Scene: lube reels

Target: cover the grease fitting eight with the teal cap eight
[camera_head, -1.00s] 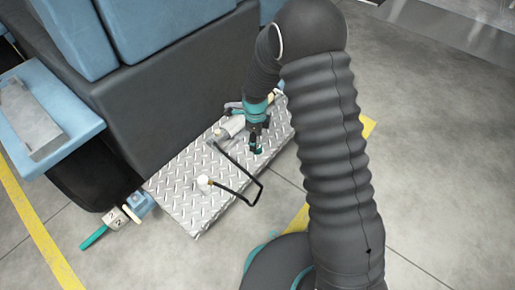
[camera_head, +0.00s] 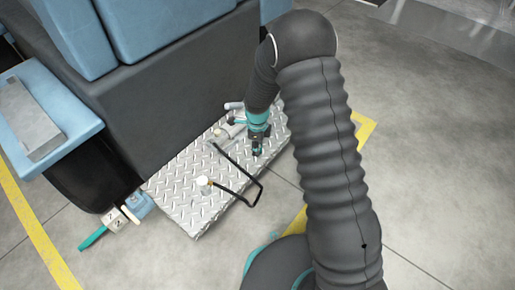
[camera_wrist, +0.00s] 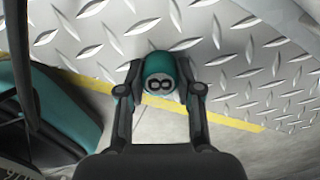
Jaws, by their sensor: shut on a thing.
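My gripper (camera_wrist: 160,92) is shut on the teal cap (camera_wrist: 160,66), whose face shows a dark 8 on a pale ground. The cap sits between both fingertips in the wrist view, with tread plate and floor behind it. In the head view my gripper (camera_head: 257,148) is over the right part of the tread plate, and the cap there is too small to make out clearly. I cannot pick out grease fitting eight by any number in either view.
The silver tread plate (camera_head: 180,201) carries a white cylinder (camera_head: 204,183) and a bent black bar (camera_head: 247,203). A dark machine body (camera_head: 170,100) rises behind it. A teal-handled tool (camera_head: 93,238) lies at lower left. Bare floor (camera_head: 440,170) lies to the right.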

